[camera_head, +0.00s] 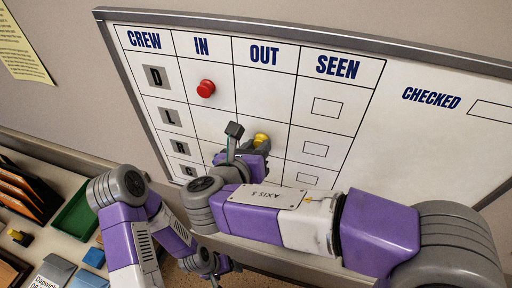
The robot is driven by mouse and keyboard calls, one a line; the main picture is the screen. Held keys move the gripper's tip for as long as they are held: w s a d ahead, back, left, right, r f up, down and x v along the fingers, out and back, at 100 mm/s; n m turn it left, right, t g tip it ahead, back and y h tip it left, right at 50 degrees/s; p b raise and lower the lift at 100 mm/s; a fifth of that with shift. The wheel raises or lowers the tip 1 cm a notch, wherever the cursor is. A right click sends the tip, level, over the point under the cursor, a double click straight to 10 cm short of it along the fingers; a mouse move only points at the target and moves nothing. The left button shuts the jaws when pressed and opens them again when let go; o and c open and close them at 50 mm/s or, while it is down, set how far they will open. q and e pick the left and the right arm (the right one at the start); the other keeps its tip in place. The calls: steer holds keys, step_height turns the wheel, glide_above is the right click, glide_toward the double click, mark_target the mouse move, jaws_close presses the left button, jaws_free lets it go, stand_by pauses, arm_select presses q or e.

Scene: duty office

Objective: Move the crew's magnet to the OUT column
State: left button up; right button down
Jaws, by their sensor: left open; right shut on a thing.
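The whiteboard (420,150) has columns headed CREW, IN, OUT and SEEN, with rows D, L and others below. A red round magnet (206,88) sits in the IN column of row D. A yellow magnet (261,139) shows in front of the OUT column, at about row L. My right gripper (247,146) is shut on the yellow magnet. I cannot tell whether the magnet touches the board.
A yellow notice (22,50) hangs on the wall. My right arm covers the board's lower part.

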steer(key=shift+w, duration=0.1)
steer(key=c, duration=0.8)
jaws_free()
